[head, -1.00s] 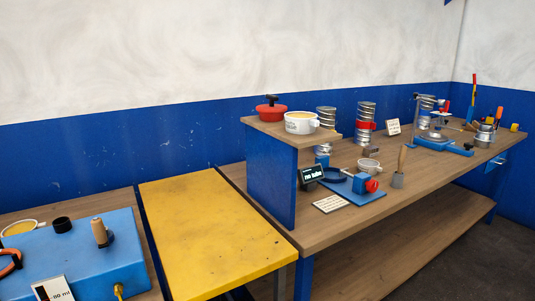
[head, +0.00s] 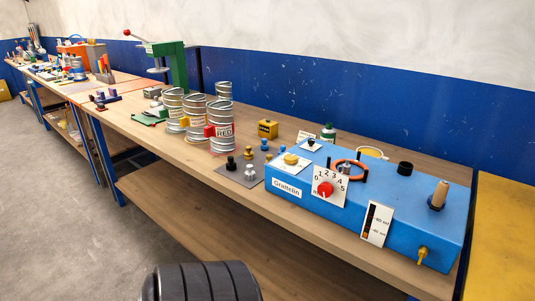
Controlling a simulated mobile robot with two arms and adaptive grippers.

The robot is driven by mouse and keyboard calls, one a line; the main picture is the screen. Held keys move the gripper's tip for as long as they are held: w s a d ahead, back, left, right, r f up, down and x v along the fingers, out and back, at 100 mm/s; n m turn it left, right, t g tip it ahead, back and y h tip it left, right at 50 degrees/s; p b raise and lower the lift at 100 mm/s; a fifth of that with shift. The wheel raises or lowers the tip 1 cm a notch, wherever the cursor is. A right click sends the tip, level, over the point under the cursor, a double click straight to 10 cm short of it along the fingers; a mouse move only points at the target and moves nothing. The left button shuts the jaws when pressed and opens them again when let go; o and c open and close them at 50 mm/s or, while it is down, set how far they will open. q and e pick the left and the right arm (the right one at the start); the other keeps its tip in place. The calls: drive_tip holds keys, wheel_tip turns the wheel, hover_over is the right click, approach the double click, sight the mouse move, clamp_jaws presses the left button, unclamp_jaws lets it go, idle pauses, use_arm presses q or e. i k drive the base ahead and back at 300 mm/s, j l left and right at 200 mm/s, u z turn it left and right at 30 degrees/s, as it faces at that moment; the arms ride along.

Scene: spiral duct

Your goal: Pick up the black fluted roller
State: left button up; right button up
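I cannot clearly make out a black fluted roller in the head view. A large black ribbed cylindrical shape (head: 208,282) is cut off by the bottom edge, close to the camera. I cannot tell whether it is a part of me. A small plain black cylinder (head: 405,168) stands on the blue box, with no flutes visible at this size. A small black knob-like piece (head: 231,163) stands on a grey mat. Neither of my grippers is in view.
The blue box (head: 285,211) with a red dial fills the bench's right end. Several ribbed metal cans (head: 221,131) stand left of it. A green press (head: 172,62) is behind them. A yellow table (head: 505,235) is at right. Grey floor (head: 60,200) is clear at left.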

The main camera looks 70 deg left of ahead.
sight(231, 166)
drive_tip(key=u, duration=2.5)
